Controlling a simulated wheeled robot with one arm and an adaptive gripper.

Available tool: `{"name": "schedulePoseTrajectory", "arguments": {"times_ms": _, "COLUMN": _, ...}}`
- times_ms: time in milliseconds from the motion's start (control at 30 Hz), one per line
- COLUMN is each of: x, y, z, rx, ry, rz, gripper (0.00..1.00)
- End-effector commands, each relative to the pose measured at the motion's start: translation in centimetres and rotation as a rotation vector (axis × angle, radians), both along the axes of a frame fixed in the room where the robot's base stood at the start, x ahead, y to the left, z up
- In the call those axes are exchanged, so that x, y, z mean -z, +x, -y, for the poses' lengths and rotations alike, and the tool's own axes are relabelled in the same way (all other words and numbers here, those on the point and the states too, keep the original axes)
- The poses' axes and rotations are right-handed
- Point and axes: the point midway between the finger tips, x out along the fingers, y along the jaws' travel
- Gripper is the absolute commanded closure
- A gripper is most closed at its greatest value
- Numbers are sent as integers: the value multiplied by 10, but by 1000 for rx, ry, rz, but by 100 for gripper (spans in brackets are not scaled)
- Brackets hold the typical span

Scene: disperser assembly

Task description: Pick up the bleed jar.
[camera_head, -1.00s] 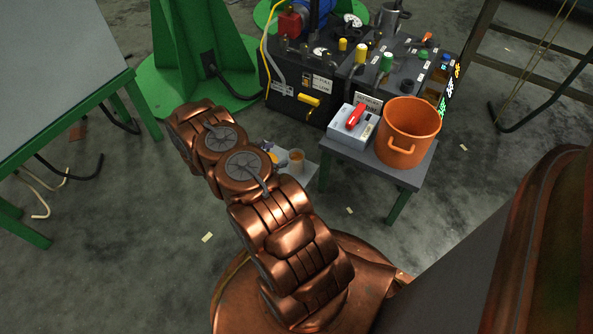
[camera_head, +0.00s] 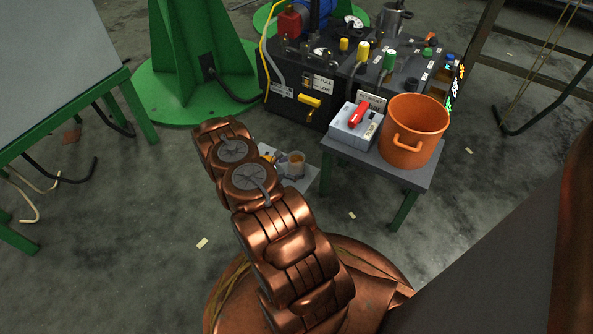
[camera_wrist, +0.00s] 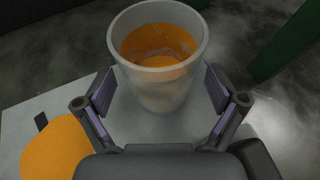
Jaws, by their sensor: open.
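The bleed jar (camera_wrist: 160,85) is a translucent cup with orange liquid inside, and it stands upright in the wrist view. It also shows small in the head view (camera_head: 296,163), on a low grey stand beside my arm. My gripper (camera_wrist: 158,95) is open, with one finger on each side of the jar's lower body. I cannot tell whether the finger pads touch the jar. In the head view my gripper is mostly hidden behind my arm.
An orange round thing (camera_wrist: 55,150) lies left of the jar on the pale stand top (camera_wrist: 18,125). A grey table (camera_head: 425,178) holds an orange pot (camera_head: 413,130) and a white box with a red handle (camera_head: 355,125). A black machine (camera_head: 330,75) stands behind.

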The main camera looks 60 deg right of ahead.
Motion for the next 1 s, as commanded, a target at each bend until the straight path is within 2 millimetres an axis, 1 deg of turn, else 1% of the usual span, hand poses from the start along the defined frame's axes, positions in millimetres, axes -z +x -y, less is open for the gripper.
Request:
{"name": "schedulePoseTrajectory", "arguments": {"times_ms": 33, "x": 5, "y": -3, "z": 6, "rx": 4, "ry": 0, "rz": 1, "gripper": 5}}
{"name": "schedulePoseTrajectory", "arguments": {"times_ms": 133, "x": 7, "y": -5, "z": 12, "rx": 2, "ry": 0, "rz": 0, "gripper": 5}}
{"name": "schedulePoseTrajectory", "arguments": {"times_ms": 400, "x": 6, "y": -5, "z": 14, "rx": 0, "ry": 0, "rz": -1, "gripper": 5}}
{"name": "schedulePoseTrajectory", "arguments": {"times_ms": 467, "x": 6, "y": -5, "z": 14, "rx": 0, "ry": 0, "rz": 0, "gripper": 11}}
{"name": "schedulePoseTrajectory", "arguments": {"times_ms": 1000, "x": 6, "y": -5, "z": 13, "rx": 0, "ry": 1, "rz": 0, "gripper": 67}}
